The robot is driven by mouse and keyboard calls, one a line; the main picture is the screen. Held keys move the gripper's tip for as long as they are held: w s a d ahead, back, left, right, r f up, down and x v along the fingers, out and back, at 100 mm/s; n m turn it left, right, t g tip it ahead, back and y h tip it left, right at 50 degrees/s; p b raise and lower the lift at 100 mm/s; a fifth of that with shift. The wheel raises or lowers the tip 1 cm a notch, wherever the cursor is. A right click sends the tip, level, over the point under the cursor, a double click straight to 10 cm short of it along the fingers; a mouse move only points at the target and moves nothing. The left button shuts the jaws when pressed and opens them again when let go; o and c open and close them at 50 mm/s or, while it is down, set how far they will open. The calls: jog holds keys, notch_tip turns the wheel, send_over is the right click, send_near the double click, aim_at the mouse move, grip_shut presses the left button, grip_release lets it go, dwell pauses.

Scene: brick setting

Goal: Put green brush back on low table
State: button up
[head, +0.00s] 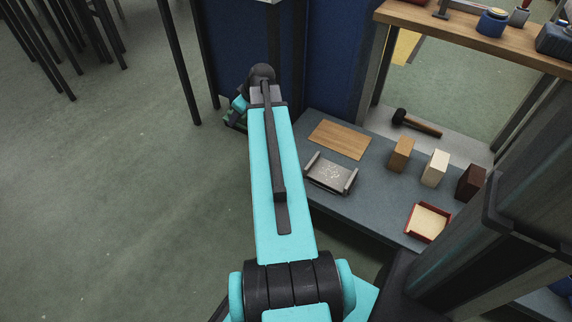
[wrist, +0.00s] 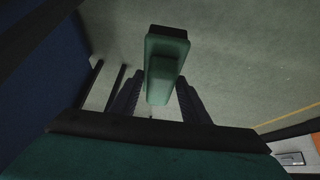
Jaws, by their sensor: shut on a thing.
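The green brush (wrist: 163,72) is a long green block with a dark far end. In the wrist view it sits between the two dark fingers of my gripper (wrist: 158,100), which is shut on it, and floor shows beyond it. In the head view my gripper (head: 237,115) is at the far end of my arm, left of the low table and mostly hidden by the arm. The low table (head: 376,202) is a blue-grey surface to the right of my arm.
The table holds a wooden board (head: 339,139), a metal holder (head: 330,173), several blocks including a tan one (head: 401,154), and a red-rimmed tray (head: 428,222). A black-headed mallet (head: 416,123) lies behind. A wooden shelf (head: 460,32) rises above. Bare table shows between items.

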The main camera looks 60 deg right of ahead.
jog(key=s+d+f+b, duration=0.6)
jog(key=s+d+f, duration=0.6)
jog(key=shift+s, duration=0.25)
jog(key=shift+f, duration=0.1)
jog(key=shift+f+b, duration=1.05)
jog(key=shift+f, duration=1.45)
jog(key=shift+f, duration=0.1)
jog(key=shift+f+b, duration=1)
jog(key=shift+f, duration=1.35)
jog(key=shift+f, duration=0.15)
jog(key=o, duration=1.4)
